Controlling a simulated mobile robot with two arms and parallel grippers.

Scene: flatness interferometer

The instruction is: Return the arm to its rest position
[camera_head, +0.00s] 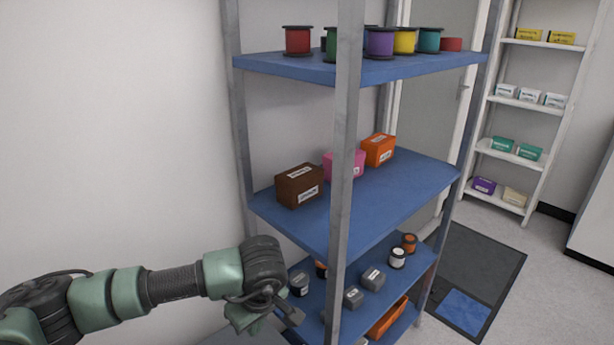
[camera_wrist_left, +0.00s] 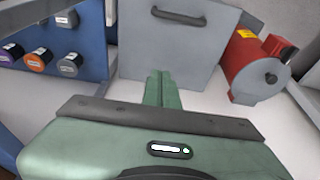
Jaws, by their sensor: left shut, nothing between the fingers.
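My left arm comes in from the left in the head view, and its gripper (camera_head: 290,317) is low in front of the shelf unit's near left side. In the left wrist view the green fingers of my left gripper (camera_wrist_left: 162,82) are together, with nothing between them. Beyond the fingertips is a grey panel with a dark handle (camera_wrist_left: 182,16). To the right of the fingers is a red machine with a grey round face (camera_wrist_left: 255,68). My right gripper is not in view.
A metal shelf unit with blue shelves (camera_head: 375,205) stands close to my left arm. It holds spools (camera_head: 298,41), boxes (camera_head: 300,185) and small canisters (camera_head: 353,297). A white rack (camera_head: 515,104) stands at the back right. A dark mat (camera_head: 478,270) lies on the floor.

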